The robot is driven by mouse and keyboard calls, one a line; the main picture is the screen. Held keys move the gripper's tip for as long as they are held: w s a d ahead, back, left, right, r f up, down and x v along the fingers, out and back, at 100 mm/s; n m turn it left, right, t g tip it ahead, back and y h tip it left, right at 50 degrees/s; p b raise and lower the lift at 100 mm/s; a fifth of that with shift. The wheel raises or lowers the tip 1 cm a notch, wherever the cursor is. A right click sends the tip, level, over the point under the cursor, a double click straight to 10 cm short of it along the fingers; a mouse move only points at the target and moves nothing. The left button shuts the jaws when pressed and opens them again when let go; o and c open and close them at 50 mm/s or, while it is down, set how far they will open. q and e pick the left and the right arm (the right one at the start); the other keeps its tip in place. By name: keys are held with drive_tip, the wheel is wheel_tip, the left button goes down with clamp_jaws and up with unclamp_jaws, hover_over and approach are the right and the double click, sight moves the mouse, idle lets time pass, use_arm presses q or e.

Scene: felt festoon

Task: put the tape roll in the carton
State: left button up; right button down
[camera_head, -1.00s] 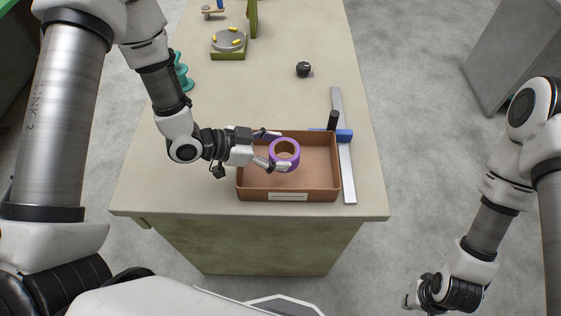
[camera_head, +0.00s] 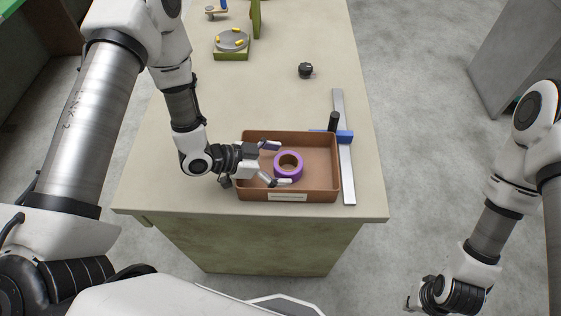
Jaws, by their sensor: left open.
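The purple tape roll (camera_head: 288,153) lies inside the brown carton (camera_head: 320,196), near its middle, with its hole facing up. The carton is open-topped and stands near the front edge of the table, with a pale label on its front wall.
A steel rule with a blue slider (camera_head: 344,136) and a black knob lies right beside the carton. A small black object (camera_head: 305,70) sits further back. A green stand with a grey disc (camera_head: 231,40) is at the back left. The middle of the table (camera_head: 260,100) is clear.

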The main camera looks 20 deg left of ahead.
use_arm(q)
drive_tip(key=shift+r, duration=0.1)
drive_tip(key=shift+a+r, duration=0.1)
drive_tip(key=v, duration=1.1)
drive_tip(key=shift+s+a+r+p, duration=0.2)
drive_tip(key=shift+s+a+p, duration=0.05)
drive_tip(key=shift+p, duration=0.2)
